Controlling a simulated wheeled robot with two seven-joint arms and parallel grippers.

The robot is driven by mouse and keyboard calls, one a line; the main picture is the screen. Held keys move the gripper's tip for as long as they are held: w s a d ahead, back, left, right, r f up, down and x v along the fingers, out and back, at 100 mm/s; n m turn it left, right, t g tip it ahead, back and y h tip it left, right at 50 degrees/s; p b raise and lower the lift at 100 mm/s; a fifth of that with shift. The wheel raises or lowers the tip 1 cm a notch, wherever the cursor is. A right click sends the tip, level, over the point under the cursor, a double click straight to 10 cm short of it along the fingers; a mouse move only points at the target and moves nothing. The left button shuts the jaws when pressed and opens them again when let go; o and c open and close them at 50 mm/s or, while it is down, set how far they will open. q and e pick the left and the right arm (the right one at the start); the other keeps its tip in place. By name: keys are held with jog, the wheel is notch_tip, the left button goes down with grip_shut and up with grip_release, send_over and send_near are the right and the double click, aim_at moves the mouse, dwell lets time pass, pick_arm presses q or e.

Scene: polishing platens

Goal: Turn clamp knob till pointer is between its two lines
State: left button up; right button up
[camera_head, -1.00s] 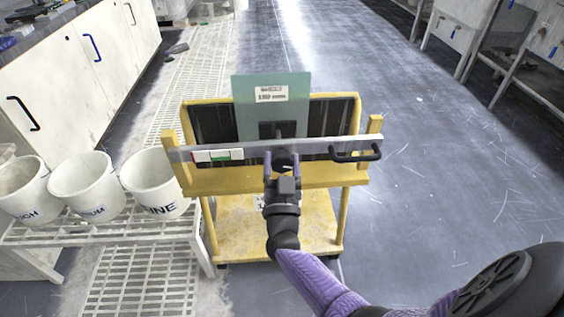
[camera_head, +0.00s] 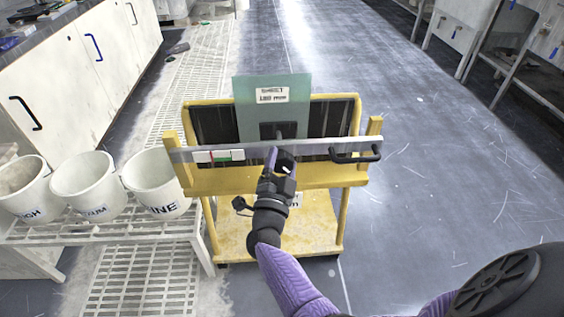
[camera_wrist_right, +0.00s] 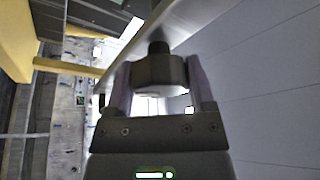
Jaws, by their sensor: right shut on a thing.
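The dark clamp knob (camera_head: 286,161) sits under the front of the metal clamp bar (camera_head: 310,150) on the yellow cart. In the right wrist view the round knob (camera_wrist_right: 158,72) is on a short stem below the bar, between the two purple fingers. My right gripper (camera_head: 279,160) is shut on it, and its fingers (camera_wrist_right: 160,88) are on either side. A small scale (camera_head: 222,156) with white, red and green marks is at the bar's left part. The pointer and its two lines are too small to tell apart. My left gripper is not in view.
A greenish panel (camera_head: 268,118) with a label stands upright behind the bar. A black handle (camera_head: 356,155) is at the bar's right end. White buckets (camera_head: 155,182) stand on a white rack left of the yellow cart (camera_head: 189,182). The floor at right is clear.

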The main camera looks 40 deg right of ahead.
dwell(0.5)
jog(key=o, duration=1.2)
